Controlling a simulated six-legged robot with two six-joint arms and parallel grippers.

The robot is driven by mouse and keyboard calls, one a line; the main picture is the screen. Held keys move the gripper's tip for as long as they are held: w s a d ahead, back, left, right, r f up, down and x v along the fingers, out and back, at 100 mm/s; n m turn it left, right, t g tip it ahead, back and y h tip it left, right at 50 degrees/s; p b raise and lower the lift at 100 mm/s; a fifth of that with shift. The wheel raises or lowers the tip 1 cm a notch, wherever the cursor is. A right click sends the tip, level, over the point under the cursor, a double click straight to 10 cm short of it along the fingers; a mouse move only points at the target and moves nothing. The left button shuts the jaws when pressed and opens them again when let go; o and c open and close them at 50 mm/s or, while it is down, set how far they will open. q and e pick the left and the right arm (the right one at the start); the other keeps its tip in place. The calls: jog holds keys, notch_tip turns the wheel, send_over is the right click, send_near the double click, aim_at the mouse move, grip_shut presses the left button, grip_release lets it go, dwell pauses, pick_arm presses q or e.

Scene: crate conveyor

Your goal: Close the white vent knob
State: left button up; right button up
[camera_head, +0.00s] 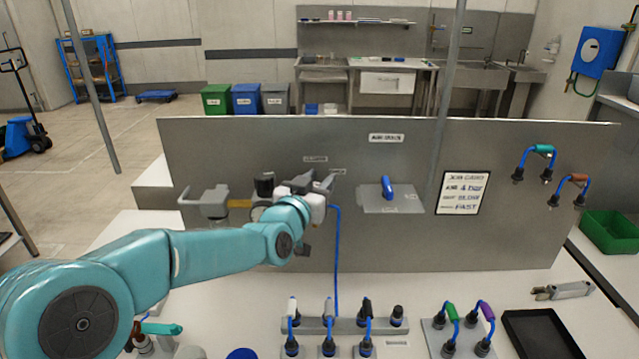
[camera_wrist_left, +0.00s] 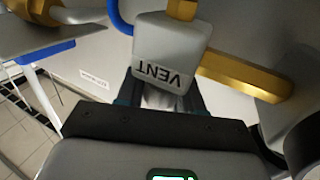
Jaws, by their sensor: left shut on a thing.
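The white vent knob (camera_wrist_left: 163,55) is a pale block with "VENT" on it, upside down in the left wrist view. It sits on a brass fitting. In the head view a pale part of it (camera_head: 317,208) shows by my gripper, mostly covered. My left gripper (camera_wrist_left: 165,98) is shut on the knob, its dark fingers at the knob's near end. In the head view the gripper (camera_head: 306,190) is in front of the grey upright panel (camera_head: 390,245). My right gripper is not in view.
A blue lever (camera_head: 387,188) on a grey plate is right of the gripper. A blue hose (camera_head: 337,260) hangs below it. Couplings in a rack (camera_head: 345,326), a black tray (camera_head: 541,335) and a grey tool (camera_head: 563,291) are on the white table. A green bin (camera_head: 610,232) is at right.

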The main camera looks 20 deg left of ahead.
pick_arm(q)
jog(key=shift+n+y, duration=0.6)
jog(key=shift+y, duration=0.3)
jog(key=shift+r+n+y+p, duration=0.1)
jog(key=shift+n+y+p, duration=0.35)
jog(key=shift+y, duration=0.35)
jog(key=n+y+p, duration=0.1)
jog(key=y, duration=0.1)
jog(key=n+y+p, duration=0.1)
jog(key=y, duration=0.1)
jog(key=shift+a+r+n+g+p, duration=0.15)
jog(key=shift+a+n+g+p, duration=0.05)
jog(key=shift+n+g+p, duration=0.15)
jog(key=n+y+p, duration=0.1)
jog(key=n+g+y, duration=0.1)
jog(key=y, duration=0.1)
jog(key=n+g+y+p, duration=0.1)
jog(key=shift+s+a+y+p, duration=0.15)
jog(key=shift+a+y+p, duration=0.15)
jog(key=shift+y+p, duration=0.1)
jog(key=shift+s+a+n+g+y+p, duration=0.15)
jog(key=shift+n+g+y+p, duration=0.3)
jog(key=shift+n+g+y, duration=0.4)
jog(key=shift+a+n+g+y+p, duration=0.1)
jog(key=shift+n+g+y+p, duration=0.3)
jog(key=shift+n+g+y, duration=0.4)
jog(key=shift+y, duration=0.25)
jog(key=o, duration=0.6)
jog(key=shift+o, duration=0.3)
jog(key=shift+s, duration=0.1)
